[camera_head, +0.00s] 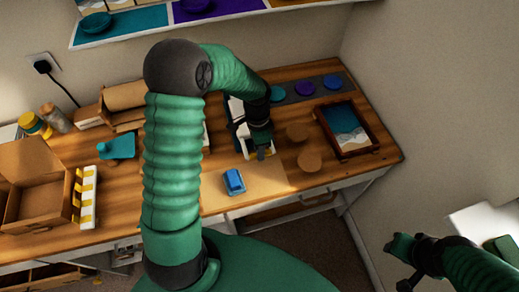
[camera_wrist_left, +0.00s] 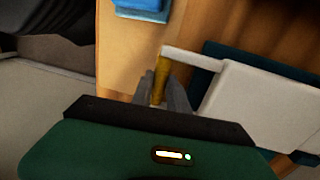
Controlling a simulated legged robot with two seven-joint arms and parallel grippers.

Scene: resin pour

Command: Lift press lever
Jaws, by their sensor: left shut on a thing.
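The press (camera_head: 238,112) stands on the wooden table, partly hidden behind my left arm and gripper. In the left wrist view its white body (camera_wrist_left: 262,105) and a thin white arm ending in a yellow-brown lever handle (camera_wrist_left: 161,78) show. My left gripper (camera_wrist_left: 162,92) is shut on this lever handle, with the fingers on either side of it. In the head view the left gripper (camera_head: 262,150) is at the press's front. My right gripper (camera_head: 402,264) is at the lower right, away from the table, fingers apart and empty.
A blue block-like object (camera_head: 234,182) lies on a pale mat (camera_head: 262,184) in front of the press. Round wooden pieces (camera_head: 309,161) and a framed tray (camera_head: 346,128) are to the right. A cardboard box (camera_head: 36,190) and a yellow-white striped piece (camera_head: 85,198) are on the left.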

